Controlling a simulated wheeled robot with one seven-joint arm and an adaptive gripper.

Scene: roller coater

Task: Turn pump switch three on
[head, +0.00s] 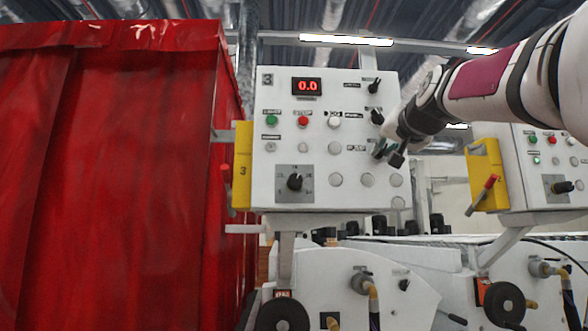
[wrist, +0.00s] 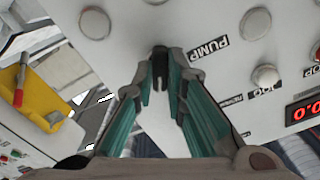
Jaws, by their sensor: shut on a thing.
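The white control panel (head: 318,160) marked 3 stands in the middle of the head view. Its right side has a column of black rotary switches: a top one (head: 373,86), a middle one (head: 377,117), and a third at the gripper's tips. My gripper (head: 388,154) reaches in from the right against this panel. In the wrist view, the green fingers of my gripper (wrist: 160,75) close on the black pump switch (wrist: 159,54), beside the PUMP label (wrist: 209,48). The fingertips partly hide the switch, so its turned position is unclear.
The panel's red display (head: 307,86) reads 0.0. Green, red and white buttons and a large dial (head: 295,181) sit left of the gripper. A red curtain (head: 110,160) fills the left. A second panel (head: 545,165) with a yellow bracket (head: 487,175) stands right.

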